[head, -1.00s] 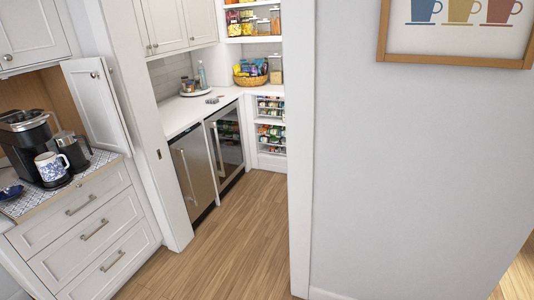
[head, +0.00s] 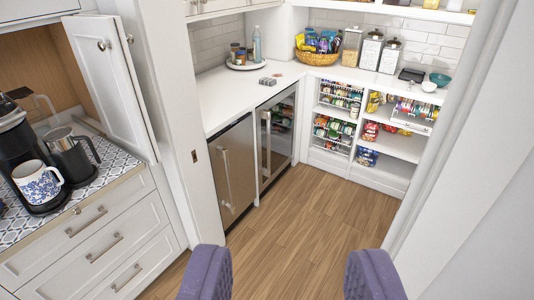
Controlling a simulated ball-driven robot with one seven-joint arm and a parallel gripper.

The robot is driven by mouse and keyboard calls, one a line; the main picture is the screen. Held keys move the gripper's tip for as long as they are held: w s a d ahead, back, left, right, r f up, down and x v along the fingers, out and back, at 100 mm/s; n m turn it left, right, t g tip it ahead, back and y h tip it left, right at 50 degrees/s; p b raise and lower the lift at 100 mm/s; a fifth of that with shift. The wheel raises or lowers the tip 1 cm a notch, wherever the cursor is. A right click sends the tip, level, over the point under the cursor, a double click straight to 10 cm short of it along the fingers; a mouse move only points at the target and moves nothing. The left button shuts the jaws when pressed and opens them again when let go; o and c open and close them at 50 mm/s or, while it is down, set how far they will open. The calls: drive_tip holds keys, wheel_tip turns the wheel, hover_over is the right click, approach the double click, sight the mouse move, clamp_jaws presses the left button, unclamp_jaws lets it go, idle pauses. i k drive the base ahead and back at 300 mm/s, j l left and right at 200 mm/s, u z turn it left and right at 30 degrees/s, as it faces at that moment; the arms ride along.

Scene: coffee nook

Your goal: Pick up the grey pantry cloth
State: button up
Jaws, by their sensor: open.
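My gripper (head: 288,273) shows at the bottom edge as two purple padded fingers, wide apart with only floor between them. A small grey item (head: 267,81) lies on the white pantry counter (head: 232,103), right of the round tray. It is too small to tell whether it is the grey pantry cloth. I see no other clear cloth. The gripper is well short of the counter, in front of the pantry opening.
The pantry doorway is open, with clear wooden floor (head: 310,215). Its left frame (head: 165,110) and right frame (head: 455,130) flank me. A cabinet with a coffee maker (head: 25,165) and blue-white mug (head: 38,182) stands left. A snack basket (head: 318,57) and canisters stand on the back counter.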

sight(270, 82)
drive_tip(key=i, duration=1)
drive_tip(key=i+u, duration=0.1)
drive_tip(key=i, duration=0.9)
drive_tip(key=i+l, duration=0.15)
drive_tip(key=i, duration=0.8)
drive_tip(key=i+l+u, duration=0.2)
drive_tip(key=i, duration=0.35)
drive_tip(key=i+l+u, duration=0.15)
drive_tip(key=i, duration=0.4)
drive_tip(key=z, duration=0.25)
